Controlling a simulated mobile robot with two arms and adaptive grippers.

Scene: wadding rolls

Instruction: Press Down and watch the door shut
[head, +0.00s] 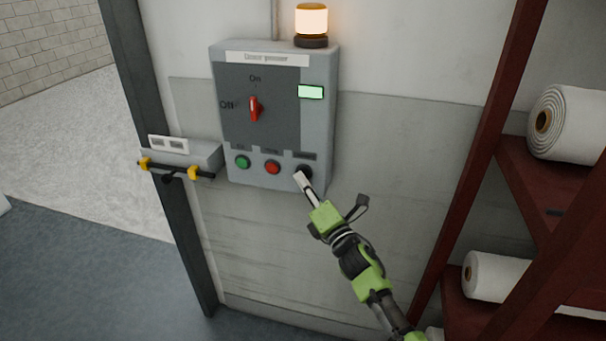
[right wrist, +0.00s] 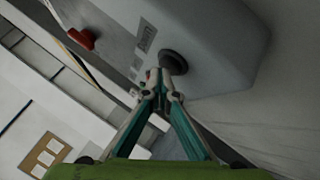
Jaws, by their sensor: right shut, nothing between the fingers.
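A grey control box (head: 322,120) hangs on the wall, with a red rotary switch (head: 254,108) and a small lit green display (head: 311,92). Along its bottom sit a green button (head: 243,162), a red button (head: 272,167) and a black button (head: 305,170). My right gripper (head: 300,180) is shut and empty, its tips at the black button. In the right wrist view the shut tips (right wrist: 160,82) are close beside the dark button (right wrist: 173,62); I cannot tell whether they press it. The doorway at the left stands open; no door panel shows. My left gripper is not in view.
An amber lamp (head: 311,20) glows above the box. A grey unit with a yellow-and-black bar (head: 178,170) juts out by the dark door post (head: 150,130). At the right, a dark red rack (head: 484,150) holds white rolls (head: 570,122).

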